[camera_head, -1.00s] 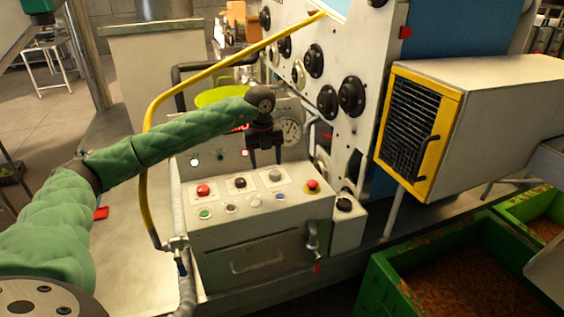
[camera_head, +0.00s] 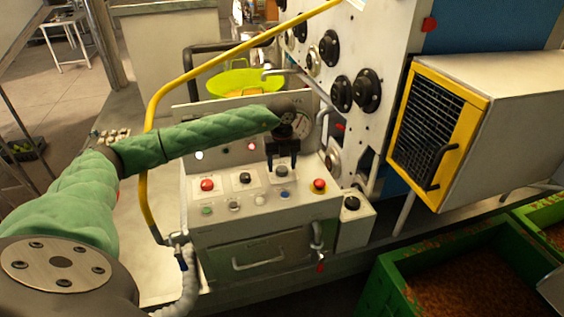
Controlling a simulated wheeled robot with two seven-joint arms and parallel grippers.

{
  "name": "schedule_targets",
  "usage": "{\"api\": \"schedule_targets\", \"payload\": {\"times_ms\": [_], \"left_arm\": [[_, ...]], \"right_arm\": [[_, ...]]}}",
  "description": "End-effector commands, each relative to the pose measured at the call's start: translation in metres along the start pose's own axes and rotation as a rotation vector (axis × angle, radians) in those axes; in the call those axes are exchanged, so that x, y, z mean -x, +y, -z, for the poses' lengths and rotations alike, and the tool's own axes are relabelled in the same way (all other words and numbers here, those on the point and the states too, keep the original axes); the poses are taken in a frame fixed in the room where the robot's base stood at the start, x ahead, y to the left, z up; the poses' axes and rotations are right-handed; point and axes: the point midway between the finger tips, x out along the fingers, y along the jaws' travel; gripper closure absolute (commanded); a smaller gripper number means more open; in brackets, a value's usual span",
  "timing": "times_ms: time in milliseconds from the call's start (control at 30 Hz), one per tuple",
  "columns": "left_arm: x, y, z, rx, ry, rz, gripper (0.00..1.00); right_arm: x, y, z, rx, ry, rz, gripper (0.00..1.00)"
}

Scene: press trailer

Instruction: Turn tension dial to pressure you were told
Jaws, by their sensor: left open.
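The control box (camera_head: 230,225) of the press stands in the middle, with a sloped panel of knobs and buttons. A grey round knob (camera_head: 282,171) on a light square plate sits in the panel's upper row; I cannot tell whether it is the tension dial. A round white gauge (camera_head: 301,123) stands behind, partly hidden by my left arm's end; its reading is too small to tell. My left gripper (camera_head: 282,166) is open and points down, its dark fingertips just over the grey knob. I cannot tell whether they touch it. My right gripper is out of view.
A red button (camera_head: 207,185), a black knob (camera_head: 245,178) and a red button on yellow (camera_head: 319,186) share the panel. A yellow bent rail (camera_head: 160,96) rises at the left. Green crates (camera_head: 385,275) stand at the lower right. A yellow-framed grille box (camera_head: 432,128) juts out right.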

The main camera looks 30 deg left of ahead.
Motion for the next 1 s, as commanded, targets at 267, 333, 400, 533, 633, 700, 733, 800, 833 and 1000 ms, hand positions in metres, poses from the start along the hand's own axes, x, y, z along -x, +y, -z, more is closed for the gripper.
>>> {"api": "schedule_targets", "payload": {"times_ms": [267,333,400,533,633,700,733,800,833,1000], "left_arm": [[-0.009,0.0,0.0,0.0,-0.001,0.001,0.41],[-0.009,0.0,0.0,0.0,-0.001,0.001,0.41],[-0.009,0.0,0.0,0.0,-0.001,0.001,0.41],[-0.009,0.0,0.0,0.0,-0.001,0.0,0.54],[-0.009,0.0,0.0,0.0,-0.001,0.0,0.74],[-0.009,0.0,0.0,0.0,-0.001,0.0,0.85],[-0.009,0.0,0.0,0.0,-0.001,0.0,0.85],[-0.009,0.0,0.0,-0.001,-0.001,0.0,0.85],[-0.01,0.0,0.0,-0.003,-0.001,0.0,0.85],[-0.014,0.0,0.0,-0.05,-0.001,0.001,0.85]], "right_arm": [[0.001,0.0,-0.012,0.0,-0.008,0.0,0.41],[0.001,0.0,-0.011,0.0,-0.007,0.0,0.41],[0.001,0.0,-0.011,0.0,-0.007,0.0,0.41],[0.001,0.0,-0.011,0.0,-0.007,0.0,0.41],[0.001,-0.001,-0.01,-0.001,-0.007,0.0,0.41],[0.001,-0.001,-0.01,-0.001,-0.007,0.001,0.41],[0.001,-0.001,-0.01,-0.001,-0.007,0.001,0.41],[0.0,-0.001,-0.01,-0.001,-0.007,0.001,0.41],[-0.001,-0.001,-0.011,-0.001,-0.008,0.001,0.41],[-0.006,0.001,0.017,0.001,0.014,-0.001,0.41]]}}
